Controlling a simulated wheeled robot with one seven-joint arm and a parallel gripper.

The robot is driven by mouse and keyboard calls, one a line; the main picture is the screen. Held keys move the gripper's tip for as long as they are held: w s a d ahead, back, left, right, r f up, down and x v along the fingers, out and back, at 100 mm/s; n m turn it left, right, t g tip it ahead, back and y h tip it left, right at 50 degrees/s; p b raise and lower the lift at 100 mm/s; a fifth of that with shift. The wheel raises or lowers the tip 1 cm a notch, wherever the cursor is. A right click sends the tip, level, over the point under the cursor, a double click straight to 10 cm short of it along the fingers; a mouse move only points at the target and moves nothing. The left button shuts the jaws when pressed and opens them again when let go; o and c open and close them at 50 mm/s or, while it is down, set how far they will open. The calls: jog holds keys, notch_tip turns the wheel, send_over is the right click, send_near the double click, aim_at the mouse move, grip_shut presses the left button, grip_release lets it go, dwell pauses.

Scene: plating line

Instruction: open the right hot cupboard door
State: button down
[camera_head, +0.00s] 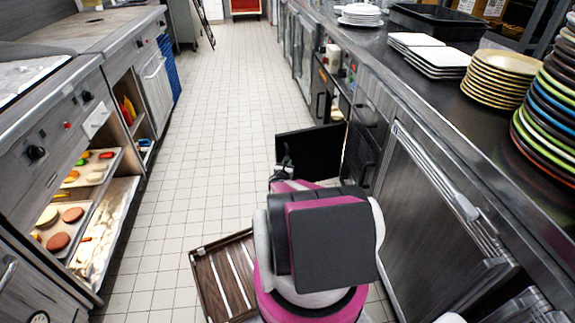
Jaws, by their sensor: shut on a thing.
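The hot cupboard door (315,148) is a black panel standing swung out from the right counter into the aisle, with a lit edge of the opening at its right side. My gripper (283,160) is at the door's free left edge, small and dark in this view. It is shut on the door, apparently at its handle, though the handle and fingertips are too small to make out. My arm covers the area below the door. The inside of the cupboard is mostly hidden.
A brown slatted crate (222,280) lies on the floor left of my arm. The right counter bears stacked plates (500,78) and a black tray (435,20). The left counter has open lit shelves of food (75,200). The tiled aisle (215,130) is clear ahead.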

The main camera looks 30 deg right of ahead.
jog(key=shift+d, duration=0.2)
jog(key=c, duration=1.1)
grip_release()
